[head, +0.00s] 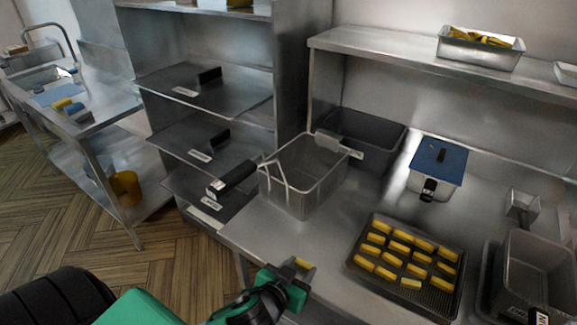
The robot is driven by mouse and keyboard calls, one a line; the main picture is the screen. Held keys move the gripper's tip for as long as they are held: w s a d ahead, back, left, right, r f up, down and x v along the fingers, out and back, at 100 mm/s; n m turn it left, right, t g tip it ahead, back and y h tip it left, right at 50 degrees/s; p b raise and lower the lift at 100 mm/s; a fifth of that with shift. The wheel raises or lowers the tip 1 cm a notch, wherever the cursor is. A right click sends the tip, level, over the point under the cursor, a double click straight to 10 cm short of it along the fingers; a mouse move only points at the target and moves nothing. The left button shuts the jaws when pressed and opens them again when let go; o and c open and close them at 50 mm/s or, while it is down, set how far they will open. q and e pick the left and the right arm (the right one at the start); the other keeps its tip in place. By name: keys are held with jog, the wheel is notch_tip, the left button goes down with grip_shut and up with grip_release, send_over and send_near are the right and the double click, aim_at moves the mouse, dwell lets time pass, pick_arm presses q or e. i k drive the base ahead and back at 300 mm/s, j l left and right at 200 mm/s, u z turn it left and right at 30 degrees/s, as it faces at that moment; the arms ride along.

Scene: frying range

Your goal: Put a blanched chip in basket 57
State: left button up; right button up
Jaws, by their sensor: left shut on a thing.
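My left gripper (296,270) is shut on a yellow chip (305,263) at the front edge of the steel counter. It is to the left of the dark tray (357,265), which holds several more yellow chips in rows. A wire basket (318,190) with a black handle stands on the counter, beyond and above my gripper in the picture. The basket looks empty. A tag (349,150) shows at its back rim, but I cannot read a number. Another basket (530,262) is partly in view at the right edge, with a tag too cut off to read. My right gripper is not in view.
A dark grey bin (377,135) stands behind the wire basket, and a blue-lidded container (436,165) is to its right. A raised shelf (385,55) holds a steel pan (480,50) of yellow pieces. A shelf rack stands left. Counter between basket and chip tray is clear.

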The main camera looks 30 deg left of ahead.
aim_at(299, 188)
jog(key=j, duration=0.7)
jog(key=i+j, duration=0.1)
jog(key=j, duration=0.6)
